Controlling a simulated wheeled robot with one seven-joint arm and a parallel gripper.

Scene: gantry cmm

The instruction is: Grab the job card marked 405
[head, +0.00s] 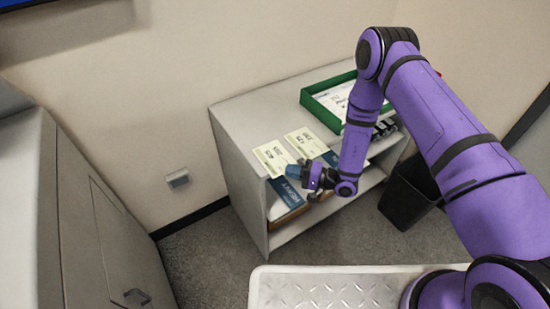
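Several pale yellow-green cards lie flat on top of the grey shelf unit (235,115). The left card (272,157) has dark print that may read 405, but it is too small to be sure. A second card (305,143) lies just right of it with its own number, also hard to read. Part of another card shows further right, behind my arm. My gripper (298,174) is at the front edge of the shelf top, just right of and in front of the left card. Its fingers are too small to show whether they are open; no card is visibly held.
A green tray (312,103) with white paper stands at the back of the shelf top. Small dark items (385,127) sit at its right. Blue boxes (287,197) fill the shelf below. A black bin (408,195) stands right; a grey cabinet (85,215) stands left.

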